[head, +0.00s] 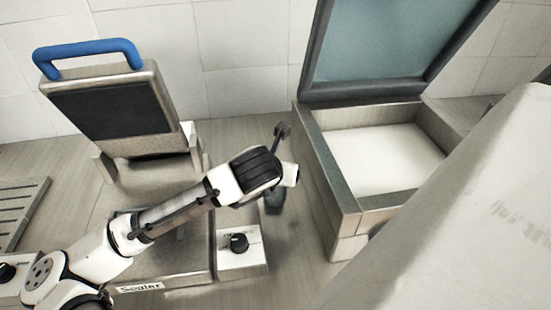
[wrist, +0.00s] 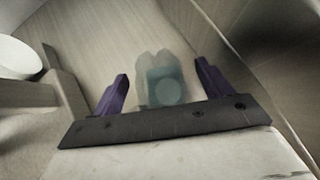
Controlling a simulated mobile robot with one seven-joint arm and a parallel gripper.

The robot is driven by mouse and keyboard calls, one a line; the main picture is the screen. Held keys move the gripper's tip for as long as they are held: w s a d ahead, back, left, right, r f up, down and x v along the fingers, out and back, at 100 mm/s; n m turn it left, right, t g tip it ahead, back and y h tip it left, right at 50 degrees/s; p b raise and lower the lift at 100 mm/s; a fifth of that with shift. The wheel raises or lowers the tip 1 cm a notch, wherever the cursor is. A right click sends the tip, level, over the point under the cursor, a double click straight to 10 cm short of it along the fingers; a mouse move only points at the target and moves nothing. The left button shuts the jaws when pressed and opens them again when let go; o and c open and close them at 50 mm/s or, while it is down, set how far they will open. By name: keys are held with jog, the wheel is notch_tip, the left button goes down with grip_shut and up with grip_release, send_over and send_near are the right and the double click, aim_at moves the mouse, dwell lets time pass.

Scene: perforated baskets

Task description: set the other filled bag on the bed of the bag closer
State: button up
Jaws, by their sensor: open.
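A teal, see-through filled bag (wrist: 165,82) stands or lies on the floor-like wood surface, between the two purple fingers of my gripper (wrist: 161,75) in the wrist view. The fingers are open, with a gap on each side of the bag. In the head view the bag (head: 274,203) shows small and dark below my gripper (head: 287,160), partly hidden by it. The bag closer (head: 190,262), labelled "Sealer", is left of the bag, with its blue-handled lid (head: 105,95) raised. My arm crosses in front of its bed and hides much of it.
A metal box (head: 345,200) with a raised glass lid (head: 390,40) and white inside stands close to the right of the bag. A knob panel (head: 240,250) is at the sealer's right. A slatted rack (head: 20,210) is at far left. A large pale body (head: 470,210) fills the right foreground.

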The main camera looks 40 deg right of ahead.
jog(key=shift+w+d+f, duration=0.15)
jog(key=shift+d+f, duration=0.05)
jog(key=shift+f, duration=0.05)
jog(key=shift+r, duration=0.1)
jog(key=c, duration=1.6)
